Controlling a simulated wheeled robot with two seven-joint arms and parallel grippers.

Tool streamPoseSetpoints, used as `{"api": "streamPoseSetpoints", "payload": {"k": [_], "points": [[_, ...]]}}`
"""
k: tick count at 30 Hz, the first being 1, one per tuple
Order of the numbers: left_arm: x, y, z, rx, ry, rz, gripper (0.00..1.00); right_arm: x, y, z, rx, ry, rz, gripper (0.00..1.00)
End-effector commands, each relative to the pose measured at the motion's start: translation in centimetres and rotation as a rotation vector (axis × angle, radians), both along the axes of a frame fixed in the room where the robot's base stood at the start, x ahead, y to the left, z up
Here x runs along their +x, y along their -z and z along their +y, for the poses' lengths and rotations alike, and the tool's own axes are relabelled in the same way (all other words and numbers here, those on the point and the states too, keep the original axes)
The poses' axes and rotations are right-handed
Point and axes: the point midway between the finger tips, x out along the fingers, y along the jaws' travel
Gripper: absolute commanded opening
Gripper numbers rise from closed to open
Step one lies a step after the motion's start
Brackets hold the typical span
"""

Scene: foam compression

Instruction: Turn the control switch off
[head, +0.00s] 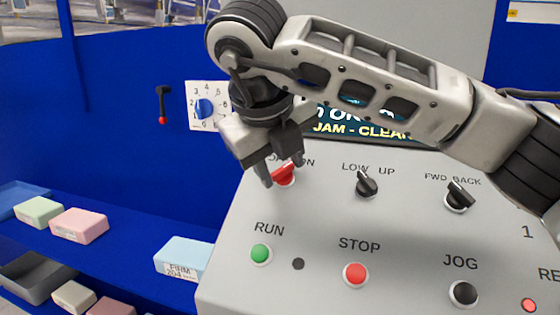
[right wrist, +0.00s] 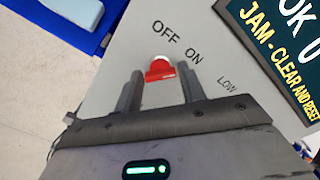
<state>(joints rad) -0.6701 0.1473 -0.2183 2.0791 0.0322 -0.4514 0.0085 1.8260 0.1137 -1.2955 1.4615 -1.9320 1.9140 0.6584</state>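The control switch is a red rotary knob (head: 284,175) at the upper left of the sloped grey panel. OFF and ON are printed above it, and the label is partly covered by my gripper in the head view. My right gripper (head: 280,176) reaches down over the knob. In the right wrist view the red knob (right wrist: 160,71) sits between the two spread fingers of the right gripper (right wrist: 160,90), with a gap on each side. The knob's exact setting is hard to tell. My left gripper is not in view.
Black LOW/UP (head: 366,184) and FWD/BACK (head: 458,197) switches stand to the right. Green RUN (head: 261,254), red STOP (head: 355,274) and black JOG (head: 463,293) buttons sit below. A display (head: 365,131) is behind. Foam blocks (head: 79,225) lie on a blue shelf at left.

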Motion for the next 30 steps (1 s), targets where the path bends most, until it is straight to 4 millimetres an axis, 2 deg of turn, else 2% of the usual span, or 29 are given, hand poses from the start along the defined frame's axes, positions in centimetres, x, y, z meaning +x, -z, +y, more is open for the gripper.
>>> {"api": "streamPoseSetpoints", "payload": {"k": [1, 3, 17, 30], "points": [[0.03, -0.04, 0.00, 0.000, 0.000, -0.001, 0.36, 0.00, -0.01, -0.01, 0.000, 0.000, 0.000, 0.26], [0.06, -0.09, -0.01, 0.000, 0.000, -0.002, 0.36, -0.01, -0.02, -0.01, 0.000, 0.000, 0.000, 0.12], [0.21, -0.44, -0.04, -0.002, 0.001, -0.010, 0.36, 0.02, -0.06, -0.03, -0.045, -0.074, 0.014, 0.12], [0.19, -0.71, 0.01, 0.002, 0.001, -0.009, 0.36, 0.01, -0.21, 0.00, -0.229, -0.391, 0.071, 0.12]]}}
